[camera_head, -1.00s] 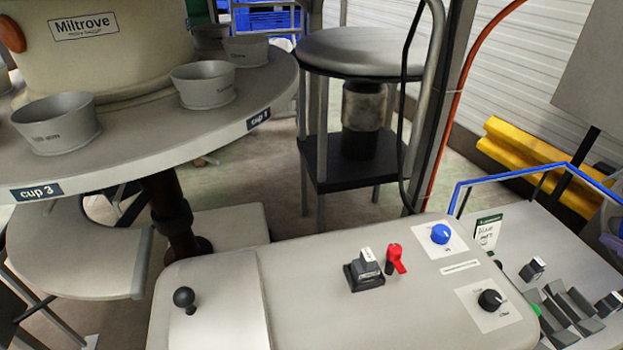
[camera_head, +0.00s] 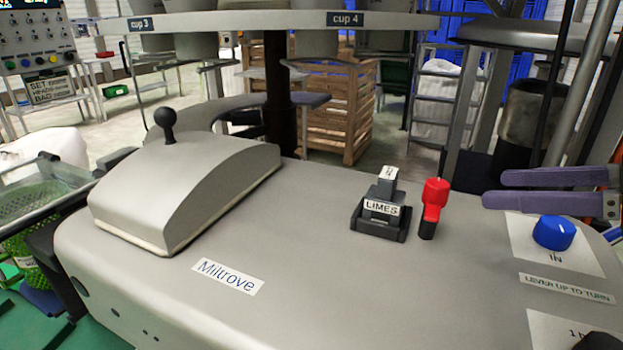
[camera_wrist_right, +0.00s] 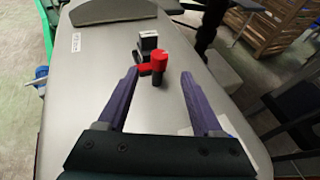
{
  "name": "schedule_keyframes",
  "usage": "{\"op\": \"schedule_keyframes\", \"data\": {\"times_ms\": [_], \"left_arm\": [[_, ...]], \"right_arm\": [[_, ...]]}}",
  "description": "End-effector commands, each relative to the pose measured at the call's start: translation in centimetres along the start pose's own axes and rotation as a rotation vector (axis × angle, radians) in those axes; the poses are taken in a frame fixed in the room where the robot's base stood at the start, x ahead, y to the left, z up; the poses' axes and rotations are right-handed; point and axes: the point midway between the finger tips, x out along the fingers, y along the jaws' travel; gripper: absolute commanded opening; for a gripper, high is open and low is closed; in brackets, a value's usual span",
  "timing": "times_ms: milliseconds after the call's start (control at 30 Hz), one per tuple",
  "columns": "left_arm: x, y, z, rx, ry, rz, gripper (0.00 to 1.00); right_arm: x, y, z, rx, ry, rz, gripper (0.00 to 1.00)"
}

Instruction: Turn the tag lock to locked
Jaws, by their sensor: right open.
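The tag lock (camera_head: 433,207) is a small red lever with a black lower part on the grey machine cover. It stands just right of a dark tag holder (camera_head: 378,222) with a "LIMES" tag. My right gripper (camera_head: 493,189) comes in from the right edge, open and empty, with its purple fingers pointing left toward the red lever. In the right wrist view the red lever (camera_wrist_right: 158,66) appears between and just beyond the two fingertips, with the tag holder (camera_wrist_right: 147,45) behind it. No contact shows. My left gripper is out of view.
A blue knob (camera_head: 553,232) on a white plate sits below the right gripper, beside a "LEVER UP TO TURN" label (camera_head: 567,288). A raised cover with a black ball knob (camera_head: 166,121) is at left. A round cup table (camera_head: 285,20) stands behind. The cover's middle is clear.

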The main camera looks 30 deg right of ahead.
Motion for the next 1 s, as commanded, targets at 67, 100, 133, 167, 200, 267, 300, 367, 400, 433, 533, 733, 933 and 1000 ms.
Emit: {"op": "schedule_keyframes", "data": {"times_ms": [67,100,133,167,200,267,300,367,400,433,533,733,933,1000], "left_arm": [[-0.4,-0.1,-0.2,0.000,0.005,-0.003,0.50],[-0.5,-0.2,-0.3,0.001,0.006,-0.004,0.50],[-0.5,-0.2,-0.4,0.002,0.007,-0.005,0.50],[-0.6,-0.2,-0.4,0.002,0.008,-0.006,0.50],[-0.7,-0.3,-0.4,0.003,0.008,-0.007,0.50],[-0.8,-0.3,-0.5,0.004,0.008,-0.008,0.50],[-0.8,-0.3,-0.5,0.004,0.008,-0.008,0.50],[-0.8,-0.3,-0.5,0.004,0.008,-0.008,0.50],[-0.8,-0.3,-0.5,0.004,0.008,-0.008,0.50],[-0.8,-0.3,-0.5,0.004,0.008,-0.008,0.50],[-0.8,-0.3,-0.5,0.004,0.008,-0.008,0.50],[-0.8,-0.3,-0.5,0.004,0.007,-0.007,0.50],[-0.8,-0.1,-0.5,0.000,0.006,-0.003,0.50],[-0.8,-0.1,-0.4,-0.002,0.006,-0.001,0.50]], "right_arm": [[0.9,0.0,0.4,-0.001,-0.003,0.003,0.67],[1.6,0.0,0.4,-0.001,-0.004,0.002,0.67],[2.1,0.0,0.5,-0.003,-0.003,0.003,0.67],[2.6,0.0,0.5,-0.001,-0.005,0.001,0.67],[3.3,0.0,0.5,0.001,-0.006,0.000,0.67],[4.4,0.0,0.6,-0.001,-0.006,0.001,0.67],[5.0,-0.1,0.5,0.002,-0.008,-0.001,0.67],[6.0,0.0,0.5,0.005,-0.008,-0.001,0.67],[6.5,0.0,0.5,0.003,-0.008,-0.001,0.67],[6.9,0.0,0.5,0.003,-0.007,0.000,0.67],[8.0,0.0,0.3,0.006,-0.007,-0.002,0.67],[9.1,0.1,0.3,0.005,-0.005,0.000,0.67],[9.3,0.1,0.3,0.005,-0.004,0.000,0.67],[9.3,0.1,0.3,0.005,-0.004,0.000,0.67]]}}
